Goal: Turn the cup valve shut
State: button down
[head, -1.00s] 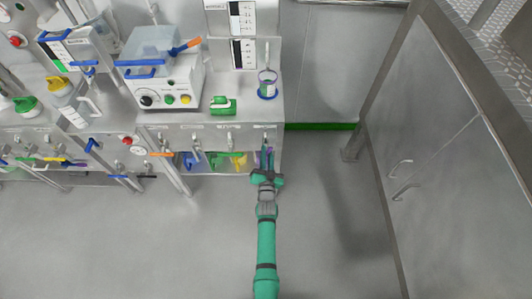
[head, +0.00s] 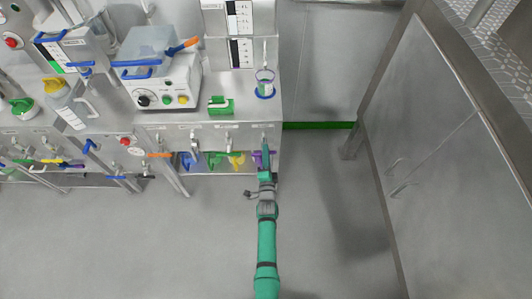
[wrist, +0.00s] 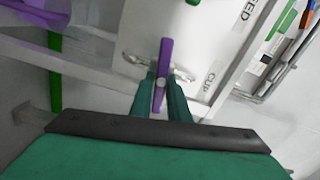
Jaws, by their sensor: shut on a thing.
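The purple lever of the cup valve (wrist: 165,52) stands upright in the wrist view, crossing the silver fitting behind it. My gripper (wrist: 161,92) is shut on the lever, one green finger on each side. A clear cup with a blue base (head: 264,84) stands on the bench top above that spot.
Other valves (head: 194,140) line the bench front to the left, with coloured parts below them. A green object (head: 221,105) and a white machine (head: 160,85) stand on the bench. A steel cabinet (head: 440,150) is at the right. The floor between is clear.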

jog(key=shift+f+m, duration=0.15)
jog(key=shift+m, duration=1.05)
jog(key=c, duration=1.7)
grip_release()
jog(key=shift+s, duration=0.1)
jog(key=s, duration=1)
jog(key=shift+s, duration=0.35)
